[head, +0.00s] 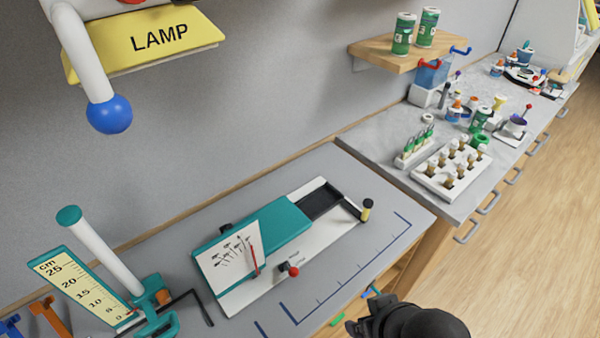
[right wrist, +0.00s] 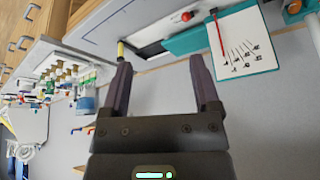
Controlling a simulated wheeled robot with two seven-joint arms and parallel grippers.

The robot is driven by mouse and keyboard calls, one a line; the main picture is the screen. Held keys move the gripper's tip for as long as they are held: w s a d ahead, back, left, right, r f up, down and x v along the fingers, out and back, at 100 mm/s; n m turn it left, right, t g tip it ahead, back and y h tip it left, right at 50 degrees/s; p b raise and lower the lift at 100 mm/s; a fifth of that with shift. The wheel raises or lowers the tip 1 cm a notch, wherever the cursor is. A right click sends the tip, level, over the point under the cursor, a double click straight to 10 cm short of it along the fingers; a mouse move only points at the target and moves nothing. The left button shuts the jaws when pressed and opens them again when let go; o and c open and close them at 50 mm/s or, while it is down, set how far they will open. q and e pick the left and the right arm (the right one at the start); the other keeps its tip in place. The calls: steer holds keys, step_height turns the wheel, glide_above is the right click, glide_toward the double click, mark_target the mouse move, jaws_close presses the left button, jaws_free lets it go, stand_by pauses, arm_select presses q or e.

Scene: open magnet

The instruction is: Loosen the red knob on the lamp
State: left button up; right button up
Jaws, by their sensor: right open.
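The lamp sign (head: 160,38) is a yellow plate lettered LAMP at the upper left of the head view. A white arm with a blue ball (head: 109,115) hangs beside it. A red part (head: 132,1) above the sign is cut off by the top edge, so I cannot tell its full shape. My right gripper (head: 368,318) is low in the head view, at the bench's front edge, well below and to the right of the lamp. In the right wrist view, my right gripper (right wrist: 162,75) is open with nothing between its fingers. My left gripper is not in view.
A teal and white device (head: 260,240) with a small red knob (head: 293,271) lies on the grey bench. A centimetre scale (head: 82,290) stands at the lower left. A white vial rack (head: 452,170) and bottles fill the right bench. A wooden shelf (head: 385,52) juts from the wall.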

steer(key=w+a+r+n+t+y, duration=0.1)
steer(key=w+a+r+t+y, duration=0.15)
steer(key=w+a+r, duration=0.6)
steer(key=w+a+r+t+y, duration=0.2)
steer(key=w+r+t, duration=0.2)
steer(key=r, duration=1)
steer(key=s+a+r+n+t+y, duration=0.2)
steer(key=s+a+r, duration=0.15)
steer(key=r, duration=0.55)
steer(key=s+a+r+n+t+y, duration=0.2)
steer(key=s+a+r+y, duration=0.15)
steer(key=r, duration=0.55)
arm_select(q)
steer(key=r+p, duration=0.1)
steer(key=p, duration=0.1)
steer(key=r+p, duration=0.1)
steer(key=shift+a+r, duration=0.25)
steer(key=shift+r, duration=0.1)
arm_select(e)
steer(key=w+a+h, duration=0.1)
steer(key=w+a, duration=0.4)
steer(key=w, duration=0.3)
steer(key=shift+a+r, duration=0.2)
steer(key=shift+r, duration=0.05)
steer(key=shift+g, duration=0.25)
steer(key=shift+c, duration=0.2)
jaws_close()
